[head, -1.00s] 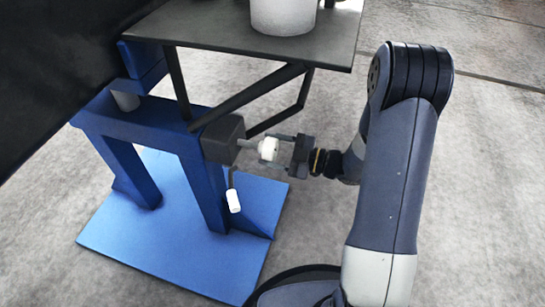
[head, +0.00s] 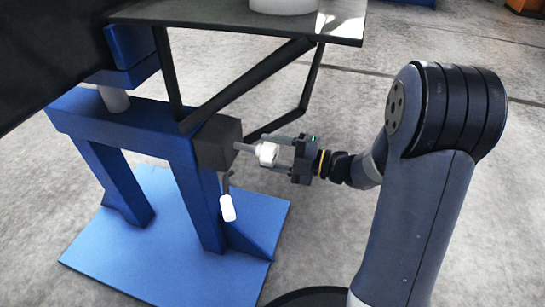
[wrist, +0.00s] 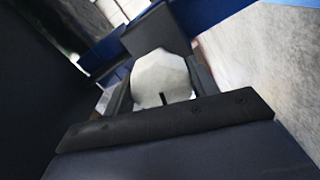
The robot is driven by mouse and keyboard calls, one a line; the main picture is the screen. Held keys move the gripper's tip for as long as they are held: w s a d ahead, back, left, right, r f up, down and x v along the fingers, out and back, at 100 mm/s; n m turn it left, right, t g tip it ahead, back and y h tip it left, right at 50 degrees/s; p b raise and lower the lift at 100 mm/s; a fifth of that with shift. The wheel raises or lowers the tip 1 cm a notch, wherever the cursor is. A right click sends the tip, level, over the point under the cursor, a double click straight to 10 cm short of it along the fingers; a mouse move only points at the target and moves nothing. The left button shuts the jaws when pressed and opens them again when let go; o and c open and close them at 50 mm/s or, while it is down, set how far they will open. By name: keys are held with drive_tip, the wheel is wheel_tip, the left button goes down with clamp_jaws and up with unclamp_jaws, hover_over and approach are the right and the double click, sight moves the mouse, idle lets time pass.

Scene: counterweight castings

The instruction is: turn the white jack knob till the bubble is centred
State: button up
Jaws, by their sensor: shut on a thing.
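The white jack knob (head: 267,154) sits on a short grey shaft coming out of a dark box (head: 218,142) on the blue stand. My gripper (head: 271,153) reaches in from the right and is shut on the knob, one finger on each side. In the wrist view the faceted knob (wrist: 162,78) fills the space between the fingers, with a dark slot at its near edge. I cannot make out a bubble or level in either view.
A dark shelf (head: 230,20) on slanted struts overhangs the knob, bearing a white cylinder (head: 284,5) cut by the frame. A white-gripped crank handle (head: 227,207) hangs below the box. The blue stand's base plate (head: 150,245) lies on grey floor, bare to the right.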

idle(0.5)
drive_tip(key=o, duration=1)
drive_tip(key=p+v, duration=0.3)
drive_tip(key=v, duration=0.7)
drive_tip(key=shift+d, duration=0.4)
drive_tip(key=shift+s+a, duration=0.1)
drive_tip(key=shift+s, duration=0.05)
drive_tip(key=b+x, duration=0.3)
drive_tip(key=x, duration=0.7)
drive_tip(key=shift+a, duration=0.35)
drive_tip(key=shift+d, duration=0.1)
